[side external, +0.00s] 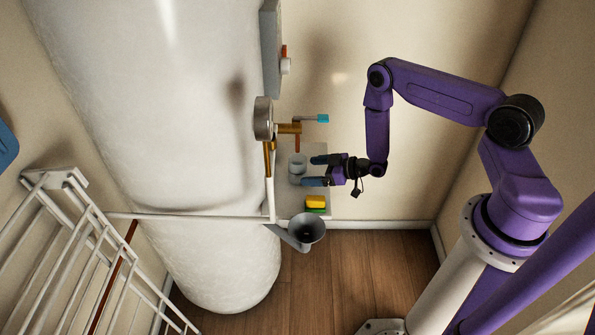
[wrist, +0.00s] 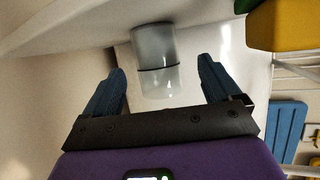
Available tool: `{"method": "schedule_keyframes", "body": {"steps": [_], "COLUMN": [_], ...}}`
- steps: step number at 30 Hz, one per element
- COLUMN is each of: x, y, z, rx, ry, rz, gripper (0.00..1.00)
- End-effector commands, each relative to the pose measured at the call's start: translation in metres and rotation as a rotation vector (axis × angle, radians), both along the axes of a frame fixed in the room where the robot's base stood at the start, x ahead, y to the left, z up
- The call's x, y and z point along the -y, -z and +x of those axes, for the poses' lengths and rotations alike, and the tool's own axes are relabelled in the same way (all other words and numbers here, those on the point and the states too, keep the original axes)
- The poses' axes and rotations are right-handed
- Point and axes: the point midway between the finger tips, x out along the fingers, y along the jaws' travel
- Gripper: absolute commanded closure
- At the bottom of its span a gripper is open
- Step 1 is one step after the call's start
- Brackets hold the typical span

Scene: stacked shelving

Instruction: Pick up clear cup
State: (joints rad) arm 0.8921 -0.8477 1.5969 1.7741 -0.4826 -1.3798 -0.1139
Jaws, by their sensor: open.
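The clear cup (side external: 297,165) stands on a small pale shelf (side external: 288,208) beside the white tank in the side external view. In the wrist view the clear cup (wrist: 155,62) is greyish and see-through, with a dark ring around its middle. My gripper (side external: 316,171) is open and empty, with its two blue fingers pointing at the cup.
A yellow and green sponge (side external: 315,203) lies near the shelf's front edge and also shows in the wrist view (wrist: 283,25). A brass valve (side external: 290,128) with a blue handle is just above the cup. A grey funnel (side external: 306,229) is below the shelf. A white rack (side external: 85,240) stands at left.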

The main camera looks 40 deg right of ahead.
Motion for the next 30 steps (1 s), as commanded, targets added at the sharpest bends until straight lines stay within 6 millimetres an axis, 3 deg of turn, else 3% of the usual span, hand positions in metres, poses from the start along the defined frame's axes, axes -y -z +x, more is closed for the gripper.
{"method": "schedule_keyframes", "body": {"steps": [5, 16, 26, 27, 30], "x": [-0.003, -0.017, -0.020, -0.020, -0.020], "y": [0.003, 0.018, 0.020, 0.020, 0.020], "z": [0.007, 0.043, 0.048, 0.048, 0.048], "rx": [0.001, 0.002, 0.000, 0.000, 0.000], "ry": [-0.001, -0.002, -0.001, -0.001, 0.000], "rz": [0.000, -0.001, 0.000, 0.000, 0.000], "gripper": [0.10, 0.10, 0.10, 0.13, 0.45]}}
